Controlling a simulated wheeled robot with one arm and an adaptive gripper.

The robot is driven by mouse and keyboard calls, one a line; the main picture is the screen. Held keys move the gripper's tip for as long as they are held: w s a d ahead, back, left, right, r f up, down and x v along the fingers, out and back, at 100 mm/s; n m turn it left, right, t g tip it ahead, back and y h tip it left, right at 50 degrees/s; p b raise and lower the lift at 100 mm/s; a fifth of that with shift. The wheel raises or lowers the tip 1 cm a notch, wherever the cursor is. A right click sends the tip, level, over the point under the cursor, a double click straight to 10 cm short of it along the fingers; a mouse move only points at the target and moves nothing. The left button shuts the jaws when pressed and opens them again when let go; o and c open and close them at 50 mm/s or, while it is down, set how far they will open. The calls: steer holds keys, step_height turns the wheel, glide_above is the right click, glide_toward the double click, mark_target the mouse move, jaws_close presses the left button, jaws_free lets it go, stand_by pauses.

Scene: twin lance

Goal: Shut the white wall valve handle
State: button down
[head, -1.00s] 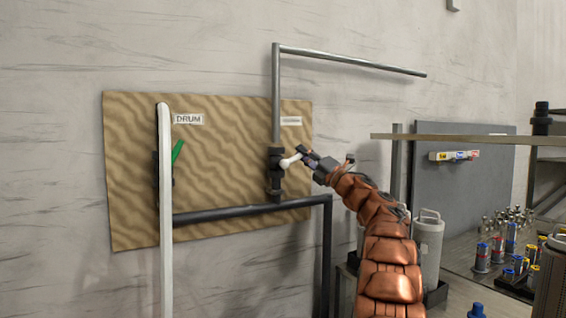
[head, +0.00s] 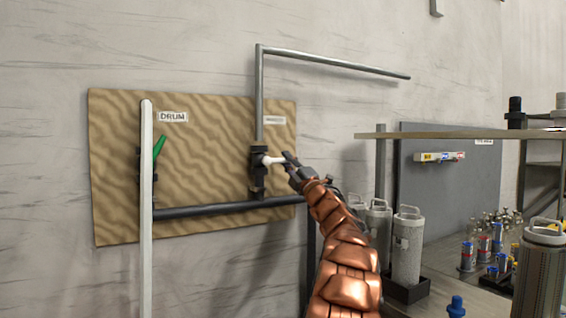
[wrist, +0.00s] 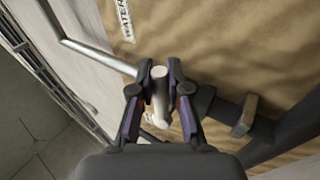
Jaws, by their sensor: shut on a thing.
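The white valve handle (head: 274,160) sticks out to the right from the dark valve body (head: 258,170) on the right-hand pipe of the wooden wall board. My gripper (head: 290,165) is at the handle's outer end. In the wrist view the two fingers of my gripper (wrist: 160,85) stand on either side of the pale handle (wrist: 160,98) and are shut on it. The fingers hide part of the handle's end in the head view. The handle looks roughly level, pointing out sideways from the vertical pipe.
A green handle (head: 159,146) sits on the left pipe, near the "DRUM" label (head: 173,117). A white upright pole (head: 146,210) stands before the board. A shelf (head: 450,135) and grey canisters (head: 408,240) are to the right of my arm. A dark pipe (head: 225,208) runs below the valve.

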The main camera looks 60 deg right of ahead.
steer(key=c, duration=1.1)
jaws_free()
steer(key=shift+s, duration=0.1)
steer(key=shift+v, duration=5.95)
